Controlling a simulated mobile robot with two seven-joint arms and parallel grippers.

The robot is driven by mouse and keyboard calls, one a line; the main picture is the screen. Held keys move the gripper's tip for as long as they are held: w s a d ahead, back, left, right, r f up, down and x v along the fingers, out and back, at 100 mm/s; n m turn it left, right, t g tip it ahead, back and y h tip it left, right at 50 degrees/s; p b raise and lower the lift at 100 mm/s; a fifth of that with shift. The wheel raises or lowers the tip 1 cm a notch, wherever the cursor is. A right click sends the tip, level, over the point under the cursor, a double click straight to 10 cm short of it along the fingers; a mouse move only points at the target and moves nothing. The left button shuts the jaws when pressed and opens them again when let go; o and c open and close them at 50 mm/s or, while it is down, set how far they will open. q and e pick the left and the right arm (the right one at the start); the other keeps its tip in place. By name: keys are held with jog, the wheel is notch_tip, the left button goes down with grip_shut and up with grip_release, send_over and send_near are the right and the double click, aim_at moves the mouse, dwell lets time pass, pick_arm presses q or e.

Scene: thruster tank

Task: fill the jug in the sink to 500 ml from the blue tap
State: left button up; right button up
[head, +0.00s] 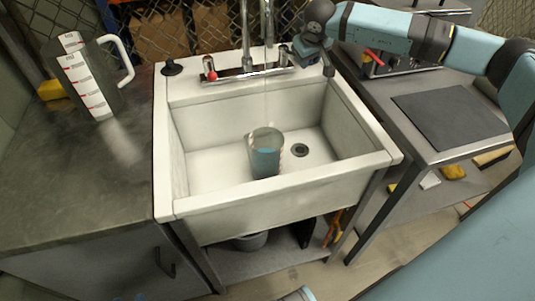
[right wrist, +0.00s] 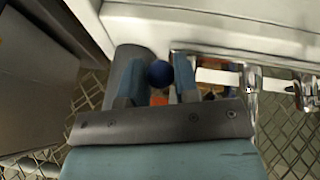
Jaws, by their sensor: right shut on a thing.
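The clear jug (head: 266,157) stands upright on the sink floor, left of the drain. Bluish water fills roughly its lower half or more; its scale is too small to read. A thin stream (head: 265,105) falls from the chrome spout (head: 265,50) into the jug. My right gripper (head: 308,48) is at the right end of the tap. In the right wrist view, my right gripper (right wrist: 158,88) is shut on the round blue tap knob (right wrist: 159,74). The red tap knob (head: 209,64) is at the left end, untouched. My left gripper is not in view.
The white sink (head: 180,207) has a dark drain (head: 299,150). A larger marked jug (head: 90,78) with a white handle stands on the left counter (head: 60,190). A bench with a dark mat (head: 450,118) stands at the right. Wire mesh is behind the tap.

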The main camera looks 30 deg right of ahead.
jog(key=a, duration=0.4)
jog(key=shift+w+a+p, duration=0.1)
jog(key=shift+a+p, duration=0.2)
jog(key=shift+a, duration=0.15)
dwell(0.6)
jog(key=shift+d, duration=2.35)
